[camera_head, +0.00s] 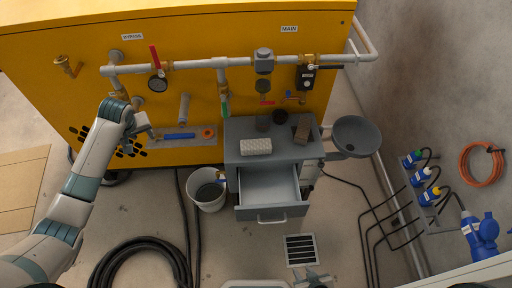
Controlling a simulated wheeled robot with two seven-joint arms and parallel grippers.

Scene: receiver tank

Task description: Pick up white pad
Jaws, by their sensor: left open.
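The white pad (256,146) is a small pale rectangle with a dotted or quilted texture. It lies flat on the top of the grey drawer cabinet (238,127), near its front left. My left gripper (150,131) is open and empty. It is up and to the left of the pad, in front of the yellow panel and clear of the cabinet. My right gripper (313,279) shows only in part at the bottom edge, below the floor grate. Its jaws are too small and cut off to read.
The cabinet's drawer (269,187) is pulled out and looks empty. Dark round items (279,117) and a brown block (303,129) stand behind the pad. A white bucket (207,190) is left of the cabinet, a dark round bowl (357,136) right. Pipes (205,65) run above.

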